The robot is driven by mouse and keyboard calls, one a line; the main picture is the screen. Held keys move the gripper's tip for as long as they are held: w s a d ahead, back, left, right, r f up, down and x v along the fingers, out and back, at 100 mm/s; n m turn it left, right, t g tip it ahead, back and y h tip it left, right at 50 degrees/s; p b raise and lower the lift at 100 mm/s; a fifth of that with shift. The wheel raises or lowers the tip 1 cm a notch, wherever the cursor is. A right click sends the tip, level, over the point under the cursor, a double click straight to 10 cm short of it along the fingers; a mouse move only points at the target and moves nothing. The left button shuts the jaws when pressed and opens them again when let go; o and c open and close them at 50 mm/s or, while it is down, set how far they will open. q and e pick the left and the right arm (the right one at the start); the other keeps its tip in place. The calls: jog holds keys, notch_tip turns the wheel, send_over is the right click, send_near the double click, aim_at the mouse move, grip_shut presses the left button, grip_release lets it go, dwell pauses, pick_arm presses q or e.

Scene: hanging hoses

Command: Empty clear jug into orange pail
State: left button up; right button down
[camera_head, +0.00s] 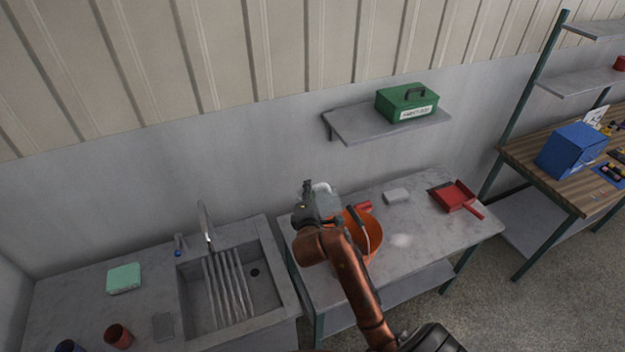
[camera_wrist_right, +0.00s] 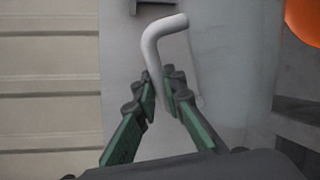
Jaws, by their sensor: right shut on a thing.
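My right gripper (camera_head: 322,200) is shut on the pale handle of the clear jug (camera_head: 328,203), beside and above the orange pail. The jug is see-through and partly hidden behind my gripper, so its tilt and what is in it are hard to tell. In the right wrist view the pale handle (camera_wrist_right: 158,52) passes between the fingertips (camera_wrist_right: 162,98). The orange pail (camera_head: 372,240) stands on the grey table, partly covered by my right arm. Its rim (camera_wrist_right: 304,20) shows at the upper right of the wrist view. My left gripper is out of view.
The grey table (camera_head: 440,235) also holds a grey block (camera_head: 396,195), a red dustpan (camera_head: 457,196) and a red thing (camera_head: 364,206) behind the pail. A sink (camera_head: 250,290) is to the left. A wall shelf (camera_head: 360,124) with a green box (camera_head: 406,102) hangs above.

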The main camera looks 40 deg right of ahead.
jog(key=shift+d+r, duration=0.3)
jog(key=shift+d, duration=0.15)
jog(key=shift+w+a+r+n+h, duration=0.15)
jog(key=shift+a+n+h, duration=0.05)
jog(key=shift+n+h, duration=0.1)
jog(key=shift+w+a+r+n+h+p, duration=0.2)
jog(key=shift+w+a+n+p, duration=0.1)
jog(key=shift+a+n, duration=0.15)
jog(key=shift+w+a+r+n+h+p, duration=0.1)
jog(key=shift+w+a+r+n+p, duration=0.15)
jog(key=shift+a+n, duration=0.2)
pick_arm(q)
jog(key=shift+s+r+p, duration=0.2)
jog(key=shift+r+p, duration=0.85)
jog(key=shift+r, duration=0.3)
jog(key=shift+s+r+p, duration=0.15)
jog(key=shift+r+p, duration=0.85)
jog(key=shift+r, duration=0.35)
pick_arm(e)
jog(key=w+a+f+n+h, duration=0.1)
jog(key=w+a+n+h, duration=0.1)
jog(key=w+a+n, duration=0.3)
jog(key=shift+a+f+n, duration=0.15)
jog(key=shift+a+n, duration=1.35)
jog(key=shift+n, duration=1)
